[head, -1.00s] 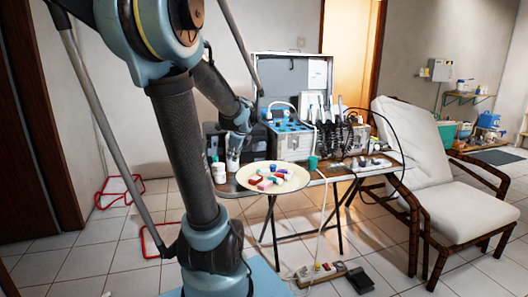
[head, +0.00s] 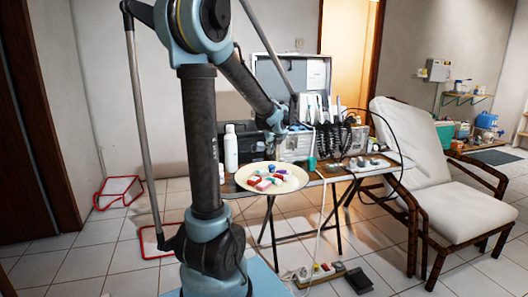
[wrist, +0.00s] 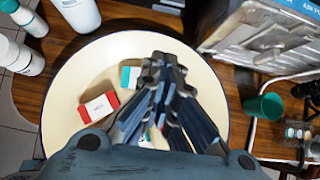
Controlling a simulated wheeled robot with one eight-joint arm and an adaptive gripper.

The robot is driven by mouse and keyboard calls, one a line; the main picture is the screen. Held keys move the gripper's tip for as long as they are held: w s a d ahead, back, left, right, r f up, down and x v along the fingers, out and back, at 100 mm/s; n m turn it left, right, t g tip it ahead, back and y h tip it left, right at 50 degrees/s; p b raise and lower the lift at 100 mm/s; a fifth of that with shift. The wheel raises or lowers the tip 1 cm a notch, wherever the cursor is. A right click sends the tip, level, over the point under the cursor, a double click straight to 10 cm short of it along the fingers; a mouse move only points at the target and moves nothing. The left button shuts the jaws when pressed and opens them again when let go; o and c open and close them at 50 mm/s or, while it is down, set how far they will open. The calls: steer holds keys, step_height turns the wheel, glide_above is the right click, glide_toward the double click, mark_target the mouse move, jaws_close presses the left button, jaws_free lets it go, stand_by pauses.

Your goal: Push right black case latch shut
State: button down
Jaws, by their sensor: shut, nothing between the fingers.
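The black case (head: 254,147) stands on the table behind the round plate, partly covered by my arm in the head view. Its right latch is too small or hidden to make out. My gripper (wrist: 168,65) is shut and empty, its fingers together above the plate in the wrist view. In the head view my gripper (head: 275,122) is small, in front of the equipment beside the black case. A dark object (wrist: 165,8) shows at the top edge of the wrist view, beyond my fingertips; I cannot tell if it is the case's front.
The cream plate (head: 246,182) holds small coloured boxes, including a red one (wrist: 98,106). White bottles (wrist: 78,12) stand at left. The metal case (wrist: 272,35) and green cup (wrist: 264,106) are at right. The white chair (head: 425,165) stands right of the table.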

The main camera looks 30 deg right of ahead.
mark_target(260, 145)
steer(key=x, duration=1)
steer(key=shift+w+d+r, duration=0.1)
steer(key=shift+w+r, duration=0.35)
steer(key=shift+r, duration=0.45)
steer(key=shift+w+d+r, duration=0.1)
steer(key=shift+w+r, duration=0.35)
steer(key=shift+r, duration=0.4)
steer(key=shift+s+d+r+g, duration=0.1)
steer(key=shift+d+r+g, duration=0.05)
steer(key=shift+r+g, duration=0.3)
